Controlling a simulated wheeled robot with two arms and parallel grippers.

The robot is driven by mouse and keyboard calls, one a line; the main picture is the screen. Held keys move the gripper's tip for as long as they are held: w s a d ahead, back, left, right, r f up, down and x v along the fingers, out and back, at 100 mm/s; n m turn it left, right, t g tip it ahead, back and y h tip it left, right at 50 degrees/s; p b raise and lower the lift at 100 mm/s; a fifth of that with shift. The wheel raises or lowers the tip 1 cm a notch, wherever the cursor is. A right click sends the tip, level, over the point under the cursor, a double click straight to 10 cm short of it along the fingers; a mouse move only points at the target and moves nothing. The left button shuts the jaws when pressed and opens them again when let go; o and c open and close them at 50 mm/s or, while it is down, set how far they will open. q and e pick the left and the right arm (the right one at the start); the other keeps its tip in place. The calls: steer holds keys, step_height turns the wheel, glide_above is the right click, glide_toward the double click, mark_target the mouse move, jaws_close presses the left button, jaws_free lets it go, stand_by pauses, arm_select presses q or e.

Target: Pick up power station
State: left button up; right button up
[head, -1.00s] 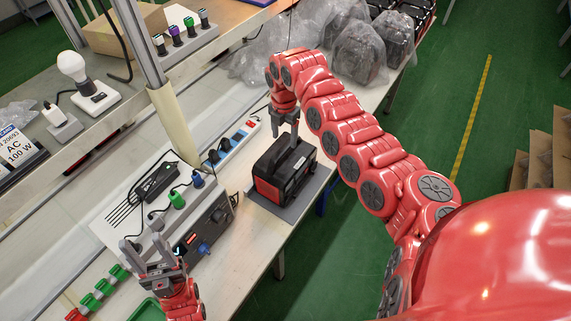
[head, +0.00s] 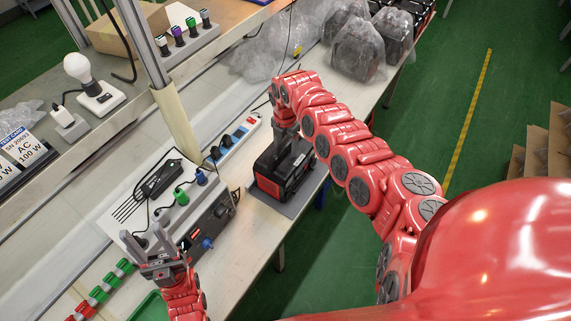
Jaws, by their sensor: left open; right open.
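The power station (head: 268,187) is a black box with red sides, standing on a dark grey mat (head: 298,207) on the bench. My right gripper (head: 284,146) points down over its top, at the handle, with its fingers at or around it. The fingertips are partly hidden against the black body, so I cannot tell whether they touch. My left gripper (head: 147,240) is open and empty, in front of the grey test unit at the lower left.
A grey test unit (head: 216,212) with cables and plugs stands left of the power station. A power strip (head: 240,135) lies behind it. Plastic-wrapped units (head: 358,50) stand at the bench's far end.

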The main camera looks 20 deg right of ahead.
steer(key=shift+f, duration=0.25)
jaws_close()
stand_by(0.4)
steer(key=shift+r, duration=0.1)
stand_by(1.0)
